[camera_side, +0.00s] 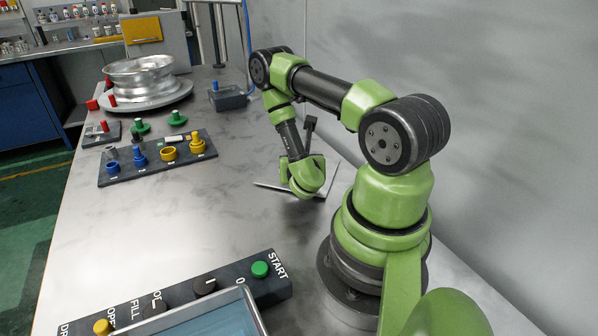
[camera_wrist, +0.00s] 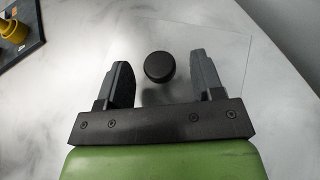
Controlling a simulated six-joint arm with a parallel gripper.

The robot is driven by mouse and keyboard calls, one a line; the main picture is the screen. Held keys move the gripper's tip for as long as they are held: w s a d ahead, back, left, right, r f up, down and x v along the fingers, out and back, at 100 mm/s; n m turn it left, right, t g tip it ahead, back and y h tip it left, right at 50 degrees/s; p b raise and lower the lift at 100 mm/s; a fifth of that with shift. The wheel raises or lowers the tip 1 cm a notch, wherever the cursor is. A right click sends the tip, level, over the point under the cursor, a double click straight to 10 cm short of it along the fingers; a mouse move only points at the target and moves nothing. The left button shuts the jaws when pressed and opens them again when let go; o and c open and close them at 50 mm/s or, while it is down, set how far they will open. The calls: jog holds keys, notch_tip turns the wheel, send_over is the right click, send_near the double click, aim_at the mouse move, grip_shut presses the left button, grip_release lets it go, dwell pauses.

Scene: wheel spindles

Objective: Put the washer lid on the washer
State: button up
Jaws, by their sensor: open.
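The washer lid (camera_side: 331,174) is a thin flat plate lying on the bench beneath my gripper (camera_side: 305,178), partly hidden by it in the side view. In the wrist view the lid (camera_wrist: 226,45) shows as a pale sheet with a round black knob (camera_wrist: 159,67). My gripper (camera_wrist: 161,66) is open, with one finger on each side of the knob and a visible gap to both. The washer (camera_side: 252,306), an open tank with bluish contents, is at the bottom of the side view, cut off by the frame.
A dark control panel (camera_side: 225,282) with knobs and a green START button borders the washer. A dark block with coloured parts (camera_side: 160,158) stands at left; its corner shows in the wrist view (camera_wrist: 20,35). A metal wheel (camera_side: 141,80) is farther back. The bench between is clear.

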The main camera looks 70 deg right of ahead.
jog(key=shift+x, duration=0.95)
jog(key=shift+c, duration=0.2)
grip_shut()
